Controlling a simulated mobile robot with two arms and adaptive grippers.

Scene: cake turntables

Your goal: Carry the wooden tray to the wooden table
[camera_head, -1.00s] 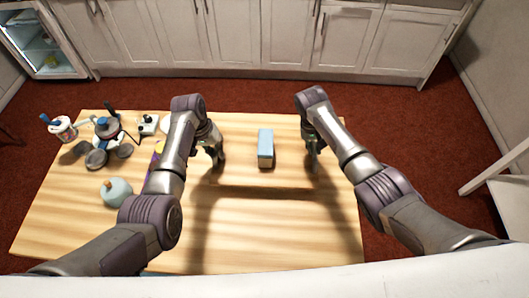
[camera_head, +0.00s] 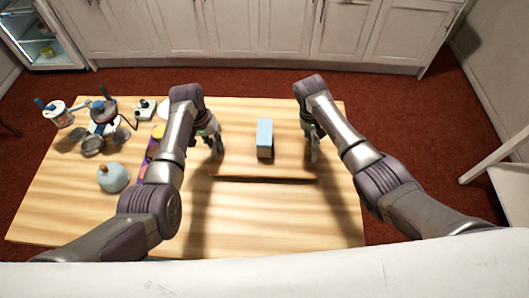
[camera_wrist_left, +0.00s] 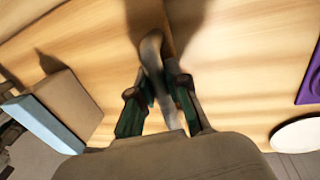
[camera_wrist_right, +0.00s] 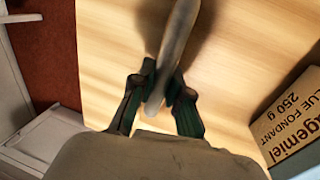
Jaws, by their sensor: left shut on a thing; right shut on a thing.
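The wooden tray (camera_head: 237,163) is held level between my two grippers, over the wooden table (camera_head: 95,222). Its grain blends with the tabletop. A dark shadow line runs under its front edge; I cannot tell whether it touches the table. My left gripper (camera_head: 217,150) is shut on the tray's left handle, a grey bar in the left wrist view (camera_wrist_left: 154,72). My right gripper (camera_head: 312,150) is shut on the right handle, also a grey bar in the right wrist view (camera_wrist_right: 172,55). A blue-topped fondant box (camera_head: 264,139) stands on the tray.
Several utensils and pots (camera_head: 100,125), a pale blue round pot (camera_head: 113,177) and a purple item (camera_head: 148,168) occupy the table's left side. The table's front middle is clear. A white chair (camera_head: 505,180) stands right, cabinets (camera_head: 260,35) behind.

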